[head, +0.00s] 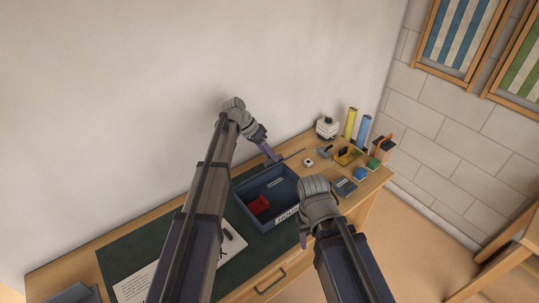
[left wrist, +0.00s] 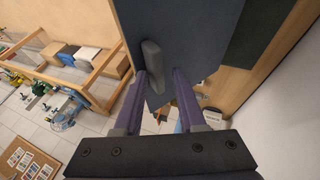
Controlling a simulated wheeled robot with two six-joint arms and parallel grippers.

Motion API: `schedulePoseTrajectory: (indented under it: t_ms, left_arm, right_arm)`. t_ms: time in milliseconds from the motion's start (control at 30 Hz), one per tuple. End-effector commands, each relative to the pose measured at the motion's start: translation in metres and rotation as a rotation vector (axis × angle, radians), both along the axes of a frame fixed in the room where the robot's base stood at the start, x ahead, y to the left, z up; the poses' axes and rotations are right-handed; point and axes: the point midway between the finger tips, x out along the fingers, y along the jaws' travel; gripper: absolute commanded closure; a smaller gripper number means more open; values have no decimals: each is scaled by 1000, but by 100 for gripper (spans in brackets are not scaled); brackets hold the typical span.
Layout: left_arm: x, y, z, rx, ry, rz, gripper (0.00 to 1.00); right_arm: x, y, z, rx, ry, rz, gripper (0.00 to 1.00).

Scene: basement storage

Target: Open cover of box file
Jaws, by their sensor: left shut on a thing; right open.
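The box file (head: 291,221) is a dark blue box with a white label on its front, standing open on the desk. A red item (head: 258,205) lies inside. My left gripper (head: 270,153) is at the back of the box. In the left wrist view its fingers (left wrist: 158,80) are closed on a grey tab (left wrist: 153,62) on the dark cover panel (left wrist: 190,30). In the head view the raised cover is nearly edge-on and hard to make out. My right gripper (head: 303,238) is by the box's front right corner, its fingers mostly hidden by its own wrist.
The desk (head: 90,246) carries a dark green mat (head: 115,262) and a paper sheet (head: 136,287). Several small items, a yellow roll (head: 350,123) and a blue roll (head: 363,129) stand at the right end. A wall rises close behind the desk.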

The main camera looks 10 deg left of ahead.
Motion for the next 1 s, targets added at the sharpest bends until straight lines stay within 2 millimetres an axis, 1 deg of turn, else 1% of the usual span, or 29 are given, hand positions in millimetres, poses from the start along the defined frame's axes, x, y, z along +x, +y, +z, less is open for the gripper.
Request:
schedulePoseTrajectory:
  t_ms: [1000]
  left_arm:
    - [16, 50, 36, 1, -1, 2, 72]
  right_arm:
    - [0, 0, 36, 0, 0, 0, 50]
